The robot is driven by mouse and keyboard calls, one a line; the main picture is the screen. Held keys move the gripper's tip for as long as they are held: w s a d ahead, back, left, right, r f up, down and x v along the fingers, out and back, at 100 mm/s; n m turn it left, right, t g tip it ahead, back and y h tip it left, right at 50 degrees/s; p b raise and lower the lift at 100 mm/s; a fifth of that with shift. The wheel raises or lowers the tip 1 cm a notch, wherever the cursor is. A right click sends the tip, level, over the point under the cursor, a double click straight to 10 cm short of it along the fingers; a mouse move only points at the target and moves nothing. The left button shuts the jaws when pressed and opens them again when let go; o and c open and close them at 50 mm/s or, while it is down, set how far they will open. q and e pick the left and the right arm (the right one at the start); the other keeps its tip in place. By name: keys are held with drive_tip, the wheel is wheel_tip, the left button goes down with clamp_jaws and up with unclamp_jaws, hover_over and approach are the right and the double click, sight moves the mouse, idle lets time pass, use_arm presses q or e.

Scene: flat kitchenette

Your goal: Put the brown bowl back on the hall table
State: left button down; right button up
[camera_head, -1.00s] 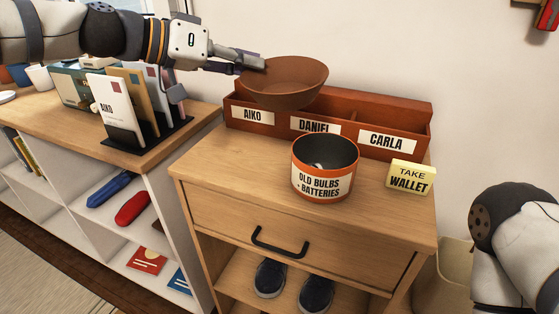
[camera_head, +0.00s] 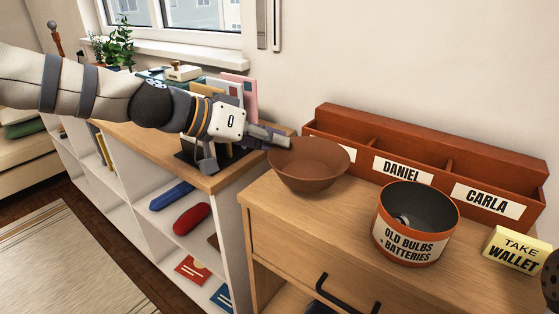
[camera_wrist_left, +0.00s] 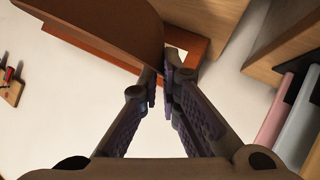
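The brown bowl (camera_head: 310,168) is upright over the back left part of the hall table (camera_head: 330,225), in front of the letter rack's left end. Its base is at or just above the top; I cannot tell if it touches. My left gripper (camera_head: 284,141) is shut on the bowl's rim at its left side. In the left wrist view the bowl (camera_wrist_left: 100,22) fills the upper left, its edge between the fingertips (camera_wrist_left: 160,74).
The red-brown letter rack (camera_head: 440,158) lines the table's back. An orange tin of old bulbs and batteries (camera_head: 408,248) stands right of the bowl, with a yellow wallet sign (camera_head: 515,250) further right. A shelf unit (camera_head: 215,180) with a card holder stands left. The table's front left is clear.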

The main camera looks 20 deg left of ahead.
use_arm(q)
drive_tip(key=shift+w+a+f, duration=0.2)
drive_tip(key=shift+w+f, duration=0.4)
drive_tip(key=shift+f, duration=0.1)
drive_tip(key=f+b, duration=0.1)
drive_tip(key=f, duration=0.2)
drive_tip(key=shift+w+f, duration=0.15)
drive_tip(key=shift+w, duration=0.05)
drive_tip(key=c, duration=1.8)
unclamp_jaws()
use_arm(e)
drive_tip(key=shift+s+f+g, duration=0.3)
drive_tip(key=shift+s+f, duration=0.4)
drive_tip(key=shift+f, duration=0.05)
